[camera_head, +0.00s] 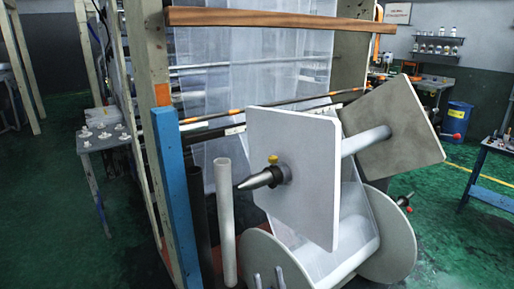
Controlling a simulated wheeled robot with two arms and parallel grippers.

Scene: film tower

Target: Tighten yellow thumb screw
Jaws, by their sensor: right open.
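The yellow thumb screw (273,159) stands on top of a dark collar (280,174). The collar sits on a pointed metal shaft (258,179) that sticks out to the left from the pale square plate (292,150). How far the screw is turned in cannot be told. Only the two pale fingertips of my right gripper (268,278) show at the bottom edge, apart from each other with nothing seen between them. They are well below the screw and not touching it. My left gripper is not in view.
Round spool discs (262,262) with a film roll lie below the square plate. A second square plate (394,124) is behind right. A grey tube (225,205) and a blue post (178,185) stand to the left. A wooden bar (275,18) crosses above. Green floor is open at left.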

